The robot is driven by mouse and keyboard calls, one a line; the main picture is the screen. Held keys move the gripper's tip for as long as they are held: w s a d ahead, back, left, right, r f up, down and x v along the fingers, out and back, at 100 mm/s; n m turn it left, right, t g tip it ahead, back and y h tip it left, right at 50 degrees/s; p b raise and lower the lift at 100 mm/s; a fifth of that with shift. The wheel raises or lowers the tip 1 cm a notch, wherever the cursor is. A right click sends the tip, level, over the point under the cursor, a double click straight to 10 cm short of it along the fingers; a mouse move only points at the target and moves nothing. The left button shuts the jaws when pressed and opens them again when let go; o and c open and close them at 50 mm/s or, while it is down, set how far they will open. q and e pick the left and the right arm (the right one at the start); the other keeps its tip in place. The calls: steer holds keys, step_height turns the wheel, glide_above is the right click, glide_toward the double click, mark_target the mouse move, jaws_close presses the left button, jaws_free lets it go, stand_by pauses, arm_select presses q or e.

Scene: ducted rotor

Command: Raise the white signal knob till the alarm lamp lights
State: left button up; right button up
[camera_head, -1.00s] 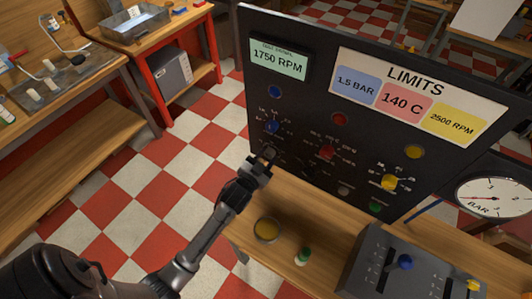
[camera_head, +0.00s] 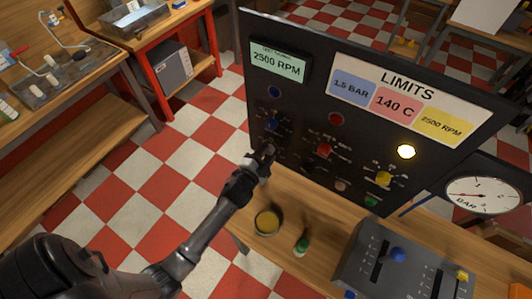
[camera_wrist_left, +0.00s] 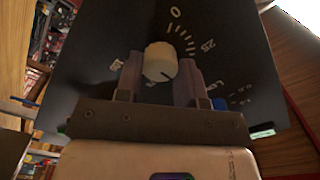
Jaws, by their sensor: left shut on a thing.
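The white signal knob (camera_wrist_left: 160,62) sits on a dark panel (camera_head: 300,110) with a dial scale around it in the left wrist view. My left gripper (camera_wrist_left: 160,80) is shut on it, one finger on each side. In the head view my left gripper (camera_head: 266,154) is at the panel's lower left and hides the knob. The display (camera_head: 278,62) reads 2500 RPM. The yellow lamp (camera_head: 406,151) glows brightly. The blue lamp (camera_head: 274,92) and red lamp (camera_head: 337,119) are dark. My right gripper is not in view.
A limits card (camera_head: 408,103) lists 1.5 BAR, 140 C and 2500 RPM. A slider box (camera_head: 345,258), a gauge (camera_head: 483,195) and a yellow-topped round container (camera_head: 267,222) are nearby on the bench.

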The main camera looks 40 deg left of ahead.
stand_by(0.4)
arm_select(q)
steer(key=o, duration=0.9)
steer(key=s, duration=0.4)
steer(key=s+d, duration=0.1)
steer(key=s, duration=0.4)
steer(key=s+d, duration=0.1)
steer(key=s, duration=0.3)
steer(key=shift+s+d, duration=0.1)
steer(key=shift+s, duration=0.2)
